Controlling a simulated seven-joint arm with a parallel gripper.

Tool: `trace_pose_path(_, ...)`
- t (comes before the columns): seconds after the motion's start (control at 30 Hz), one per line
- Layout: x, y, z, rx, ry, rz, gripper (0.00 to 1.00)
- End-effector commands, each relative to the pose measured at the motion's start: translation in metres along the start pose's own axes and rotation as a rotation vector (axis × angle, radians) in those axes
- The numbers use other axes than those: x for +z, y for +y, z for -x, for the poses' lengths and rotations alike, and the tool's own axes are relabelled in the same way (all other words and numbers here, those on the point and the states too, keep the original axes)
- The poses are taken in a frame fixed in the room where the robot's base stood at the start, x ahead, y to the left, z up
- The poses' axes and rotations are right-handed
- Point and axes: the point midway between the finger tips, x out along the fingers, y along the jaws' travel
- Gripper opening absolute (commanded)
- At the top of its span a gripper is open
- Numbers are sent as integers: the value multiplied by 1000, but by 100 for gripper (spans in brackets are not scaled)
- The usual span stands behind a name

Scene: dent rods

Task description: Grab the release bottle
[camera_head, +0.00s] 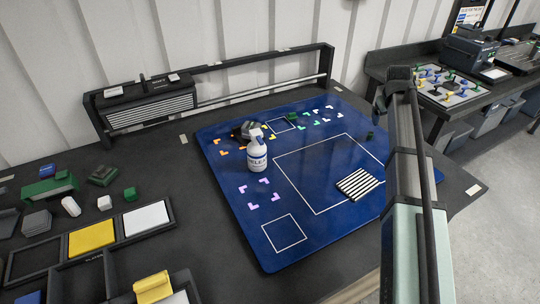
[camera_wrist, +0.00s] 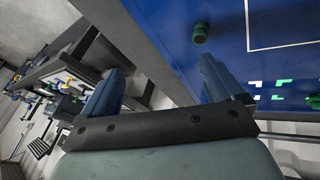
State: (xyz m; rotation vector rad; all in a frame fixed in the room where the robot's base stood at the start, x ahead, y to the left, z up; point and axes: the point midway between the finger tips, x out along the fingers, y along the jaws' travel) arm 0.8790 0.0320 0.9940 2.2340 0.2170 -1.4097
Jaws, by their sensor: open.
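The release bottle (camera_head: 257,154) is a white spray bottle with blue lettering. It stands upright on the blue mat (camera_head: 225,170) in the head view, left of the mat's middle. A dark object behind it partly overlaps its top. My gripper (camera_wrist: 160,88) shows in the wrist view with its two blue fingers spread apart and nothing between them. In the head view my arm is at the right, and the gripper's fingers are hard to make out there. The gripper is well away from the bottle, which is not in the wrist view.
A striped block (camera_head: 358,184) and a small green cylinder (camera_head: 370,135) sit on the mat's right part; the cylinder also shows in the wrist view (camera_wrist: 200,33). A dark rail frame (camera_head: 250,62) stands at the back. Trays (camera_head: 92,238) and loose parts lie at left. A second bench stands at right.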

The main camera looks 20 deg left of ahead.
Motion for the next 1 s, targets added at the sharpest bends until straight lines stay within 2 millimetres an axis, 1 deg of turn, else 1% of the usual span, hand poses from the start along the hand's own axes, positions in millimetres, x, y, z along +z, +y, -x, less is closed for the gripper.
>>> trace_pose_path(0.03, -11, -26, 12, -28, -7, 50, 94)
trace_pose_path(0.07, -16, -41, 18, -45, -12, 80, 94)
trace_pose_path(0.1, -22, -61, 27, -67, -20, 120, 94)
trace_pose_path(0.17, -29, -89, 41, -100, -33, 181, 94)
trace_pose_path(0.2, -33, -108, 51, -122, -41, 222, 94)
trace_pose_path(0.27, -38, -137, 66, -156, -52, 284, 94)
trace_pose_path(0.3, -41, -156, 77, -177, -59, 327, 94)
trace_pose_path(0.37, -44, -184, 93, -209, -71, 391, 94)
trace_pose_path(0.4, -46, -202, 104, -230, -79, 433, 94)
trace_pose_path(0.47, -47, -229, 121, -263, -88, 499, 94)
trace_pose_path(0.5, -47, -247, 133, -284, -95, 543, 94)
trace_pose_path(0.57, -46, -274, 150, -315, -106, 610, 94)
trace_pose_path(0.6, -44, -290, 163, -335, -112, 655, 94)
trace_pose_path(0.7, -39, -329, 192, -384, -129, 761, 94)
trace_pose_path(0.8, -32, -361, 218, -424, -142, 854, 94)
trace_pose_path(0.9, -25, -383, 237, -455, -154, 924, 94)
trace_pose_path(1.0, -21, -396, 249, -473, -162, 968, 94)
